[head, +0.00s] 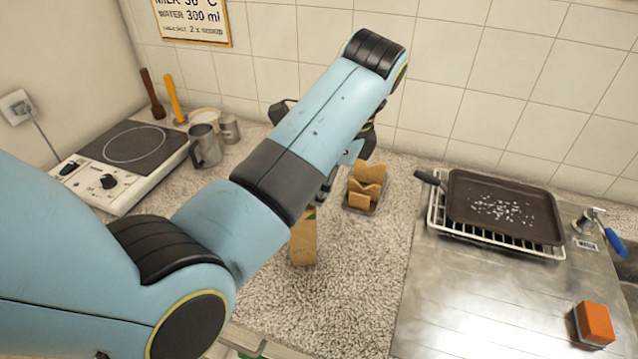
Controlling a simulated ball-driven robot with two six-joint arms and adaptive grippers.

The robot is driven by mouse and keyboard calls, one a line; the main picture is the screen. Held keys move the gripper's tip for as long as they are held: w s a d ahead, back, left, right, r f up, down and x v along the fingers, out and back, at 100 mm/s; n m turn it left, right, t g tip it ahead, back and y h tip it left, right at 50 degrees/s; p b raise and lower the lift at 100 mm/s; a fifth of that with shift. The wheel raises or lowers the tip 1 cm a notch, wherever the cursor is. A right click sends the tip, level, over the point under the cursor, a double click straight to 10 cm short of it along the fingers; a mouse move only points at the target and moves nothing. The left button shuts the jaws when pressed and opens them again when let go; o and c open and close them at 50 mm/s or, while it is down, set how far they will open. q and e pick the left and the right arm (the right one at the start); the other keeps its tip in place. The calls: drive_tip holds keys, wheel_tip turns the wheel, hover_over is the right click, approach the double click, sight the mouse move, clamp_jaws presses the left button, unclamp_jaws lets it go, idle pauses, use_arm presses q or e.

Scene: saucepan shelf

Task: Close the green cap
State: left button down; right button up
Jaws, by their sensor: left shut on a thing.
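A tan carton (303,243) stands on the speckled counter, partly behind my left arm. The arm hides most of the carton's top, so I cannot tell how the green cap sits. My left gripper (325,190) is mostly hidden behind its own arm, at the carton's top. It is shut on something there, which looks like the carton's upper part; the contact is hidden. My right gripper is not in view.
A holder with brown sponge-like pieces (366,188) stands just right of the carton. A hot plate (125,150) and metal jug (205,146) are at the left. A dark tray (503,208) lies on a rack at the right, with an orange block (594,323) nearer.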

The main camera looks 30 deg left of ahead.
use_arm(q)
drive_tip(key=c, duration=1.2)
unclamp_jaws()
